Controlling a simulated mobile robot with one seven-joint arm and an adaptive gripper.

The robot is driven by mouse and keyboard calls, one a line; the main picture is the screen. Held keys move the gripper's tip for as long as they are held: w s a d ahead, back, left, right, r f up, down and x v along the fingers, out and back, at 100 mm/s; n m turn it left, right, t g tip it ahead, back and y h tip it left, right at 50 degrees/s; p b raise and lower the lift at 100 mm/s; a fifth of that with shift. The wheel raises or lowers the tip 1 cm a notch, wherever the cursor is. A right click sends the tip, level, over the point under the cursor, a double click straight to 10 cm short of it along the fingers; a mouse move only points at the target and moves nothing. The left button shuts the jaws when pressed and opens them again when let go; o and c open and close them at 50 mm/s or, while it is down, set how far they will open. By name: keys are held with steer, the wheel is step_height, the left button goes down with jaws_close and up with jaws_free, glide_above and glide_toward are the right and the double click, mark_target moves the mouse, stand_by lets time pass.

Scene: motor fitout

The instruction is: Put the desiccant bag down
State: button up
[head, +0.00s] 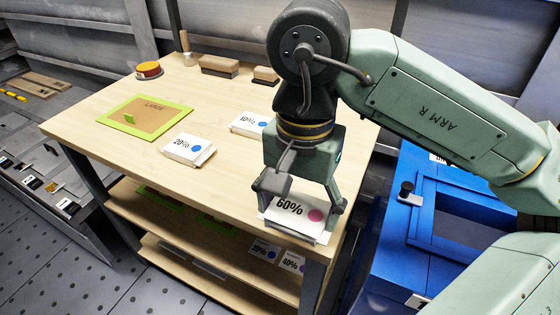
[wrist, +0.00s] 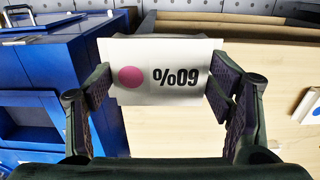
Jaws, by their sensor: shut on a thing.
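The desiccant bag (head: 290,222) is a white packet marked 60% with a pink dot. My gripper (head: 302,204) is shut on it, one finger on each side, at the front right corner of the wooden bench (head: 225,200). The bag also shows in the wrist view (wrist: 140,92), with its print upside down and a finger at each side edge. I cannot tell whether its underside touches the bench top. A green-framed mat marked LARGE (head: 148,130) lies on the left of the bench top with a small green tab on it.
White packets marked 20% (head: 185,150) and 10% (head: 245,125) with blue dots lie mid-bench. A red-topped round object (head: 149,70) and brushes (head: 220,66) stand at the back. The lower shelf holds more packets (head: 264,250). A blue cabinet (head: 400,235) stands right.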

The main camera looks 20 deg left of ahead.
steer(key=w+a, duration=0.1)
steer(key=w, duration=0.2)
steer(key=w+a+p, duration=0.1)
steer(key=w+a, duration=0.1)
steer(key=w, duration=0.1)
steer(key=w+a+p, duration=0.1)
steer(key=w+a, duration=0.1)
steer(key=w, duration=0.1)
steer(key=shift+w+a+f, duration=0.15)
steer(key=shift+w+f, duration=0.1)
steer(key=shift+f, duration=0.15)
steer(key=f, duration=0.2)
steer(key=f+p, duration=0.1)
steer(key=shift+w+a+f, duration=0.1)
steer(key=shift+w, duration=0.2)
steer(key=shift+f, duration=0.3)
steer(key=shift+f+b, duration=0.15)
steer(key=shift+b, duration=0.15)
steer(key=o, duration=1.3)
step_height(320, 180, up, 12)
steer(key=shift+r, duration=0.2)
